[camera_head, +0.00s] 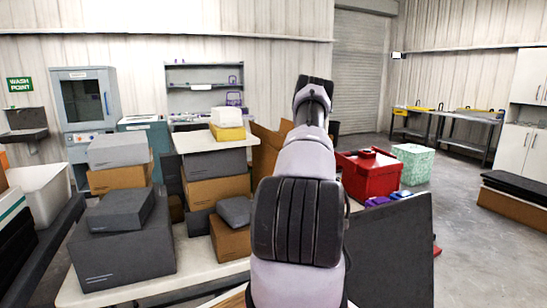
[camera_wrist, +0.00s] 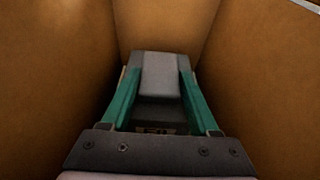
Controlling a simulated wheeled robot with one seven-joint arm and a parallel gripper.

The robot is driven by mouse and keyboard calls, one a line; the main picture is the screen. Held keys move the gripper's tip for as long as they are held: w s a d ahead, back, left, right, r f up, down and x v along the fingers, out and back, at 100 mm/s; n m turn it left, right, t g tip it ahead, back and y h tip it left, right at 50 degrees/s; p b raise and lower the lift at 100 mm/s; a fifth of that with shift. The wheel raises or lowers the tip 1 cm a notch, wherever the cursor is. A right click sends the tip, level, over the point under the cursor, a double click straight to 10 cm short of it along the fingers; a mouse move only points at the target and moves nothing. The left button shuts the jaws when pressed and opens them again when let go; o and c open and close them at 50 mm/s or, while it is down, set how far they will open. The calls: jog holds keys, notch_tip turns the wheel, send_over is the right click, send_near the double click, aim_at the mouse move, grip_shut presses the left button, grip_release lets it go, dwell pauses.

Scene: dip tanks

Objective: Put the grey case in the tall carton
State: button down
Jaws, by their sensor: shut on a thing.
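In the wrist view my gripper (camera_wrist: 158,88) has its two green fingers shut on the sides of the grey case (camera_wrist: 160,68). The case is a dark grey block with a lighter grey strip along its top. Brown walls of the tall carton (camera_wrist: 55,60) rise on the left, the right and the far side, so the case and my fingers are between them. I cannot tell whether the case touches the carton's bottom. In the head view a brown carton with raised panels (camera_head: 267,148) shows partly behind my arm, which hides my gripper and the case.
A table (camera_head: 190,284) on the left bears stacked grey and brown boxes (camera_head: 122,240). A dark upright panel (camera_head: 392,255) stands right of my arm. A red box (camera_head: 371,180) and a green patterned box (camera_head: 413,163) are beyond it. Open floor lies at the right.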

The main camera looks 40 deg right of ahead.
jog(key=shift+c, duration=0.7)
grip_release()
jog(key=shift+f, duration=0.1)
jog(key=shift+r, duration=0.25)
jog(key=v, duration=0.7)
jog(key=shift+s+a, duration=0.1)
jog(key=shift+s, duration=0.1)
